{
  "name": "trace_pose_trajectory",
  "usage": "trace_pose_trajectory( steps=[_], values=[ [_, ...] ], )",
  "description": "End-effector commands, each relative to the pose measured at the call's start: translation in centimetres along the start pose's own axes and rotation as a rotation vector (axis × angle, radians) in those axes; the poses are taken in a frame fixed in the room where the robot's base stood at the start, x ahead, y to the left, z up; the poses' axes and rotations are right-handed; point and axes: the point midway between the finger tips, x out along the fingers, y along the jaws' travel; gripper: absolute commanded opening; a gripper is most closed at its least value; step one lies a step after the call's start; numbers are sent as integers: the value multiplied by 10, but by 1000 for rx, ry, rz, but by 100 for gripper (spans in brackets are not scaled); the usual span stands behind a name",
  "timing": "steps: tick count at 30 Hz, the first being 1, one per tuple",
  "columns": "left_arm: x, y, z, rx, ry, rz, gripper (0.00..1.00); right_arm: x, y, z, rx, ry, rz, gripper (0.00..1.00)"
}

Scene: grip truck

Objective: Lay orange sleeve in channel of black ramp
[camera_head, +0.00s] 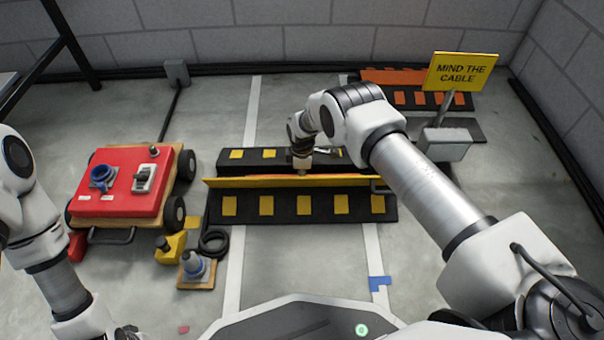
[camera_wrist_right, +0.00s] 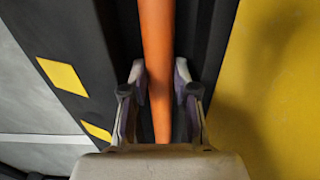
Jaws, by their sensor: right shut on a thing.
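The orange sleeve (camera_wrist_right: 157,60) runs lengthwise between the two fingers of my right gripper (camera_wrist_right: 160,100) in the right wrist view. The gripper is shut on it. The black ramp (camera_head: 265,204) with yellow patches lies across the middle floor in the head view. The sleeve lies over a dark strip of the ramp, beside a yellow panel (camera_wrist_right: 268,80). I cannot tell whether it rests on the channel bottom. In the head view my right gripper (camera_head: 301,168) points down at the ramp; the sleeve is mostly hidden behind the panel. My left gripper is out of view.
A red wheeled cart (camera_head: 120,190) stands left of the ramp. A yellow block (camera_head: 170,248), a blue connector on a board (camera_head: 195,268) and a coiled black cable (camera_head: 214,243) lie in front of it. A yellow sign (camera_head: 461,72) stands at back right, before an orange-patched ramp (camera_head: 400,77).

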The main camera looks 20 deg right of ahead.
Motion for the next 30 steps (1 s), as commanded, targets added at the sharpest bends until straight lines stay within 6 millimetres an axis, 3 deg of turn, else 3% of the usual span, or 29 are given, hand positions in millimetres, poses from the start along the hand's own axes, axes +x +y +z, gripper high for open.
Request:
trace_pose_trajectory(
  steps=[7, 8, 10, 20, 30],
  values=[
    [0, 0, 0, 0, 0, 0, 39, 1, 0, 0, 0, 0, 1, 0],
    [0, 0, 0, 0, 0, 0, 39, 1, 0, 0, 0, 0, 1, 32],
    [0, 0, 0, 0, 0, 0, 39, 1, 0, 0, 0, 0, 1, 57],
    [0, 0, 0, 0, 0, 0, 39, -8, 1, 0, 0, 0, 1, 58],
    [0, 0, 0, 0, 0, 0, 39, -87, 1, 0, 0, 1, 2, 58]
  ],
)
